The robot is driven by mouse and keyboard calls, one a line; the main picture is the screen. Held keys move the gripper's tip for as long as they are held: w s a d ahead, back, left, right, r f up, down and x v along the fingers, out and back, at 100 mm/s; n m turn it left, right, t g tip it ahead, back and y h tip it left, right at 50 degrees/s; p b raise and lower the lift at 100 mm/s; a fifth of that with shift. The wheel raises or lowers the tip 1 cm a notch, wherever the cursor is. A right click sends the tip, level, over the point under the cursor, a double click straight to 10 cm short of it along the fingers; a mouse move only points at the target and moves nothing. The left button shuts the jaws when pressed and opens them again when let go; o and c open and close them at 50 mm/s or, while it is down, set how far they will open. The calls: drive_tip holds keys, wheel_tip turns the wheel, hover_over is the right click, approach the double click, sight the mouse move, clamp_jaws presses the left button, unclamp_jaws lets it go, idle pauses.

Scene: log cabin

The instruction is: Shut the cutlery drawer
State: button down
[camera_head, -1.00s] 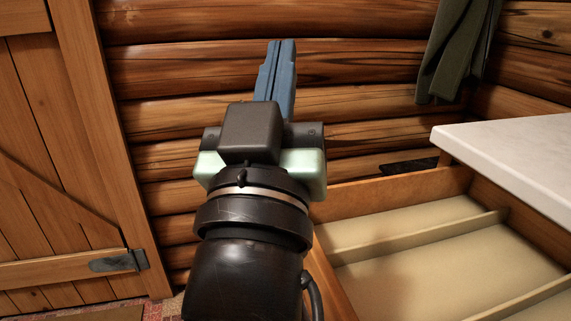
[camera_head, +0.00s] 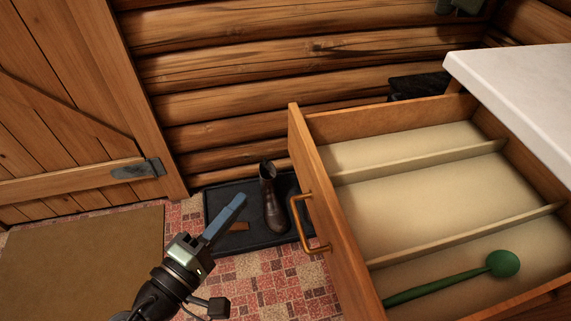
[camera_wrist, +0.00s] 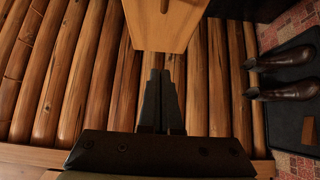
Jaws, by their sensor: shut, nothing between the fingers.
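The cutlery drawer (camera_head: 325,205) stands pulled out from under a white counter in the head view. Its wooden front faces left and carries a bronze bar handle (camera_head: 307,228). Thin dividers split its pale inside, and a green spoon (camera_head: 440,282) lies in the nearest compartment. My gripper (camera_head: 240,201) is shut and empty, left of the drawer front and apart from the handle. In the wrist view, the shut fingers (camera_wrist: 163,76) point toward a wooden panel (camera_wrist: 165,28), which looks like the drawer front, with a gap between.
A dark boot tray (camera_head: 235,242) with a brown boot (camera_head: 272,198) lies on the floor by the log wall. The white counter (camera_head: 520,95) overhangs the drawer at right. A brown mat (camera_head: 85,255) and a plank door (camera_head: 60,110) are at left.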

drive_tip(key=b, duration=0.1)
approach(297, 155)
drive_tip(key=w, duration=0.4)
drive_tip(key=shift+w+d, duration=0.25)
drive_tip(key=shift+d, duration=0.45)
drive_tip(key=shift+w+d, duration=0.3)
drive_tip(key=shift+d, duration=0.4)
